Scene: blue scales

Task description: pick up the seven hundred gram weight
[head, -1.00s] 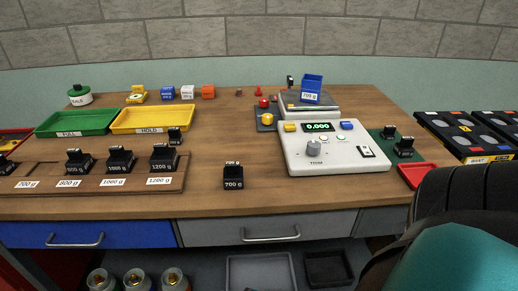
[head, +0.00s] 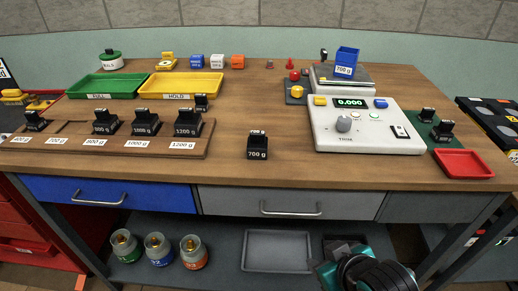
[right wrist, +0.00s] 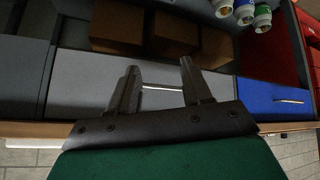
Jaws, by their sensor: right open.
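The 700 g weight (head: 257,147) is a small black block with a white-lettered label. It stands upright and alone on the wooden table, near the front edge, left of the scale console. My right gripper is at the lower right of the head view, below the tabletop and apart from the weight. In the right wrist view the right gripper (right wrist: 160,68) is open, with nothing between its two dark fingers. The weight does not show in that view. My left gripper is not in view.
A rack (head: 110,150) of black weights is left of the weight; the white scale console (head: 365,143) reading 0.000 is right. Green (head: 108,86) and yellow trays (head: 184,86) lie behind. Table around the weight is clear.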

